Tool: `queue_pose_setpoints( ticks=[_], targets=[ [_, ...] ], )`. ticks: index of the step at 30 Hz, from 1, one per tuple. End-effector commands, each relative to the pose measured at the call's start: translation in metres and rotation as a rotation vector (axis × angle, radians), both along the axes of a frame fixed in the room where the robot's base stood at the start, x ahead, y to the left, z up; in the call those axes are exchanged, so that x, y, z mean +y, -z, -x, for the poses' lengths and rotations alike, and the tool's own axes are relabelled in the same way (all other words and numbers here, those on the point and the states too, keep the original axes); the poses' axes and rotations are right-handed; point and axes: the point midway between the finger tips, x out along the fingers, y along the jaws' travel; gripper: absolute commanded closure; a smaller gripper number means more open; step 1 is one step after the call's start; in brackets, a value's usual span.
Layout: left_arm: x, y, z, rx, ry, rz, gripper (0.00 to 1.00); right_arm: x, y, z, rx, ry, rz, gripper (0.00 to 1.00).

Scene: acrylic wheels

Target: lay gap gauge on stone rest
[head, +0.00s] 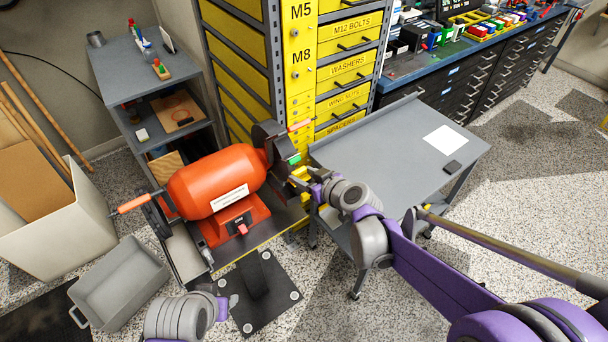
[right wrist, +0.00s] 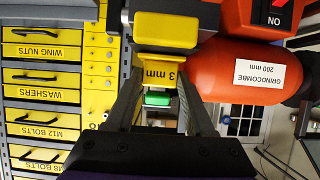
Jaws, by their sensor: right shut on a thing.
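The gap gauge (right wrist: 158,73) is a small yellow piece marked "3 mm", upside down in the right wrist view. My right gripper (right wrist: 160,84) is shut on it, with one dark finger at each side. In the head view, the right gripper (head: 307,184) is beside the right end of the orange bench grinder (head: 218,182), close to its dark wheel guard (head: 269,140). A larger yellow block (right wrist: 166,31) lies just beyond the gauge; I cannot tell whether they touch. The stone rest is not clearly distinguishable. My left gripper (head: 230,300) is low at the left, its jaws unclear.
A green part (head: 294,159) is close to the right gripper. A grey table (head: 400,150) with a white sheet stands right of the grinder. The yellow drawer cabinet (head: 303,60) rises behind. A grey bin (head: 120,285) stands on the floor at left.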

Motion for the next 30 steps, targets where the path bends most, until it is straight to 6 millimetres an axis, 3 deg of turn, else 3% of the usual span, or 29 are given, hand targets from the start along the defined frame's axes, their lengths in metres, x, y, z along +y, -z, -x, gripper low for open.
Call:
queue_pose_setpoints(
  ticks=[9, 10, 15, 25, 30],
  targets=[
    [0.0, 0.001, 0.0, 0.0, 0.0, 0.0, 0.5, 0.0, 0.002, 0.0, 0.0, 0.0, 0.0, 1.0],
    [0.0, 0.001, 0.0, 0.0, 0.0, 0.0, 0.5, 0.0, 0.002, 0.0, 0.0, 0.0, 0.0, 0.41],
    [0.0, 0.001, 0.0, 0.0, 0.0, 0.0, 0.5, 0.0, 0.002, 0.0, 0.0, 0.0, 0.0, 0.11],
    [0.0, 0.001, 0.0, 0.0, 0.0, 0.0, 0.5, -0.001, 0.001, 0.002, 0.0, 0.0, 0.0, 0.11],
    [0.0, -0.001, 0.0, 0.0, 0.0, 0.0, 0.5, -0.013, -0.009, 0.016, 0.0, 0.003, 0.0, 0.11]
  ],
)
